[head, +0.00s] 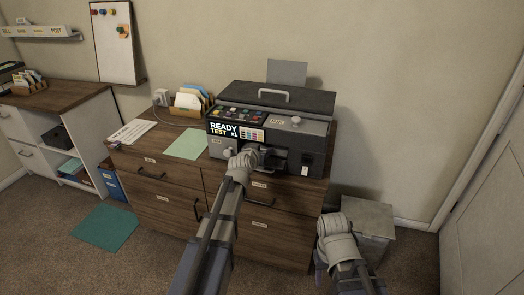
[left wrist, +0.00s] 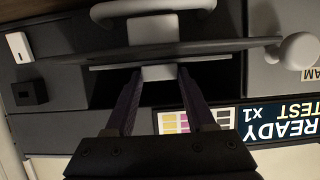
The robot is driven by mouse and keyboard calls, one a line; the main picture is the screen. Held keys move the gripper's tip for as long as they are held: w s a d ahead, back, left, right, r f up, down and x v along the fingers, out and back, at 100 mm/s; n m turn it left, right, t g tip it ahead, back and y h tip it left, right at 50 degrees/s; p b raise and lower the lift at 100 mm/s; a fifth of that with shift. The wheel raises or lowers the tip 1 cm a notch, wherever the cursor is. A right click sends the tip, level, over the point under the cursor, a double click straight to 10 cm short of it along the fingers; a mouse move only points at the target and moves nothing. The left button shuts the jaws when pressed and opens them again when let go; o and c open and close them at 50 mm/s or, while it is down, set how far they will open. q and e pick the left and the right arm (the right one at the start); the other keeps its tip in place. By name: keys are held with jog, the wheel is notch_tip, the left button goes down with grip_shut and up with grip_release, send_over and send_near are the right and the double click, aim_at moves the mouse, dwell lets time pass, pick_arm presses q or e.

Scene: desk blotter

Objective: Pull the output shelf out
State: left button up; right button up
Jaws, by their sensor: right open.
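The printer (head: 270,125) stands on the wooden cabinet, with its dark front facing me. In the left wrist view, which is upside down, a thin grey plate, which looks like the output shelf (left wrist: 225,47), crosses a dark slot in the printer's front. A light grey tab (left wrist: 158,73) sits at the slot. My left gripper (left wrist: 160,76) is at the printer's front, its two dark fingers on either side of the tab; whether they touch it is unclear. In the head view, my left gripper (head: 268,158) partly hides the slot. My right gripper (head: 319,262) is low, apart from the printer.
A pale curved handle (left wrist: 150,9) and a round knob (left wrist: 299,50) are near the slot. A green sheet (head: 187,144) and a card holder (head: 190,100) are left of the printer. A grey bin (head: 372,218) stands right of the cabinet. A teal mat (head: 104,227) lies on the floor.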

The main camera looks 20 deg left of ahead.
pick_arm(q)
grip_shut()
dwell(0.6)
